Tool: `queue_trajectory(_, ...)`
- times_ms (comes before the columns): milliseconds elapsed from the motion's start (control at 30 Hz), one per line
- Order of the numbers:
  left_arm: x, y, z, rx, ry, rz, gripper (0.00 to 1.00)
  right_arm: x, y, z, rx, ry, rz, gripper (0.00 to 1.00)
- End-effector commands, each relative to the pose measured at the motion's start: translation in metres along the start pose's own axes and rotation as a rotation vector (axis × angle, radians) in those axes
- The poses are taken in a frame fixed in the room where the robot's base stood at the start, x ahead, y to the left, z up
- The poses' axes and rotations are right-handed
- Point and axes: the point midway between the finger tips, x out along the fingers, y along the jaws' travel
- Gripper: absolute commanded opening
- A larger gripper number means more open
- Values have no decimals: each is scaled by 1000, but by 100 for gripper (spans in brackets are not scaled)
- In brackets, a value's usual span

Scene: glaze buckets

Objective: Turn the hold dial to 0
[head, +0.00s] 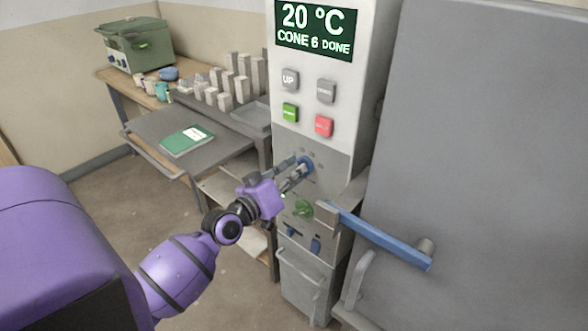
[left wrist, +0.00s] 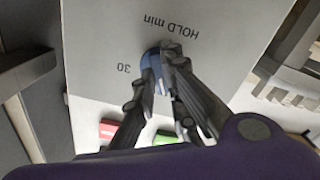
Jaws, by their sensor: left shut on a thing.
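The hold dial (head: 306,163) is a blue knob on the grey lower part of the kiln's control panel. In the left wrist view the blue dial (left wrist: 150,62) sits beside the upside-down label "HOLD min" and the number 30. My left gripper (head: 299,168) reaches the dial from the left, its fingers closed around it; in the left wrist view its fingertips (left wrist: 160,68) cover much of the dial. The dial's pointer and its exact setting are hidden. My right gripper is not in view.
A display (head: 314,30) reads "20 °C CONE 6 DONE". Below it are several buttons, including a green one (head: 290,113) and a red one (head: 324,126). A blue door handle (head: 380,238) juts out at the right.

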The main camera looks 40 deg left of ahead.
Motion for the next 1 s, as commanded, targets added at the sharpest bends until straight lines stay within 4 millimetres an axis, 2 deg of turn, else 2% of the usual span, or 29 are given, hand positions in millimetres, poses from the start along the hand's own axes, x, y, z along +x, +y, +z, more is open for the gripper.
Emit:
queue_trajectory(200, 0, 1, -2, -206, 2, 1, 0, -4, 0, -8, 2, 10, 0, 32)
queue_trajectory(500, 0, 0, -1, -462, 2, 1, 0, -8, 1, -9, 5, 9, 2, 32)
queue_trajectory(700, 0, -1, -1, -585, 2, 1, 0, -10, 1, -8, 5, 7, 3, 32)
queue_trajectory(1000, 0, -1, 0, -680, 2, 1, 0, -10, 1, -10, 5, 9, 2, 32)
